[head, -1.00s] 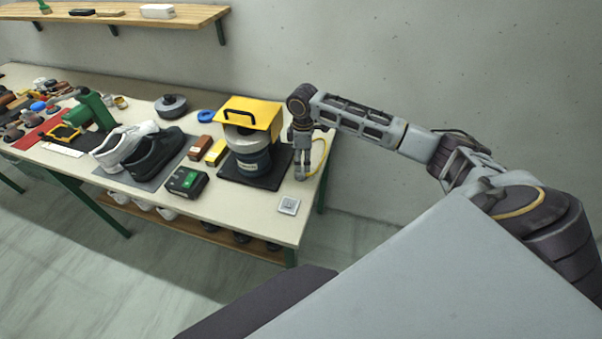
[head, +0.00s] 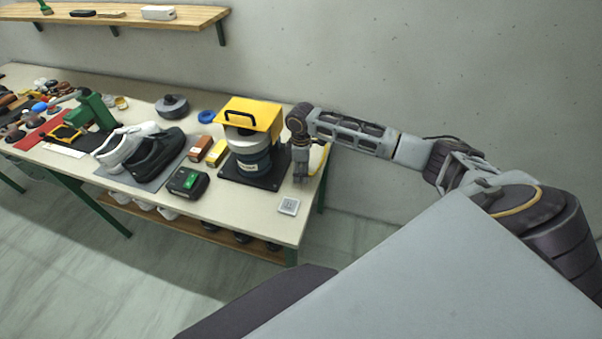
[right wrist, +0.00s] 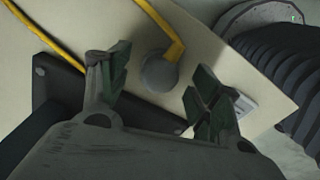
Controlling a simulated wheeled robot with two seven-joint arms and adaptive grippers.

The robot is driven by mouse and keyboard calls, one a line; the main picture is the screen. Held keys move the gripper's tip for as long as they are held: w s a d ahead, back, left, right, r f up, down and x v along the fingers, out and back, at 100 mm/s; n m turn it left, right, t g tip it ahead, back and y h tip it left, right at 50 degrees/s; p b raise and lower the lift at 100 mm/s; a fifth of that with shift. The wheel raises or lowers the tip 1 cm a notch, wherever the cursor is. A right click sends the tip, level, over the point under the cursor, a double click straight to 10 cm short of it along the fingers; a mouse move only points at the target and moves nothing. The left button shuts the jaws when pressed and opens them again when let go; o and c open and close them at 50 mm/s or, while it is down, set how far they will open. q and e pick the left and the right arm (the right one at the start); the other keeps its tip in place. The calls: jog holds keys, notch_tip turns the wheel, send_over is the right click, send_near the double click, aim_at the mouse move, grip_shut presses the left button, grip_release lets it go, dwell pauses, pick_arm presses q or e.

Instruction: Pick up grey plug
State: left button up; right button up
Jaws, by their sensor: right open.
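The grey plug (right wrist: 160,74) shows in the right wrist view as a round grey body with a yellow cable running up from it. It lies on the pale table top, between and just beyond my right gripper's two fingers. My right gripper (right wrist: 158,92) is open and points down at the table, with nothing held. In the head view my right gripper (head: 300,176) is at the table's right end, beside the yellow-topped machine, and it hides the plug. My left gripper is not in view.
The yellow-and-grey machine (head: 249,150) stands on a black base left of my right gripper. A small grey socket plate (head: 289,206) lies near the front right corner. Shoes (head: 150,153) and a black-green box (head: 187,182) stand further left.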

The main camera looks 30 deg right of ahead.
aim_at(301, 170)
jog(key=shift+f, duration=0.65)
jog(key=shift+c, duration=0.4)
jog(key=c, duration=1)
jog(key=shift+r, duration=0.1)
jog(key=shift+c, duration=0.2)
jog(key=shift+r+b, duration=0.4)
jog(key=shift+r, duration=4.6)
jog(key=shift+w, duration=0.1)
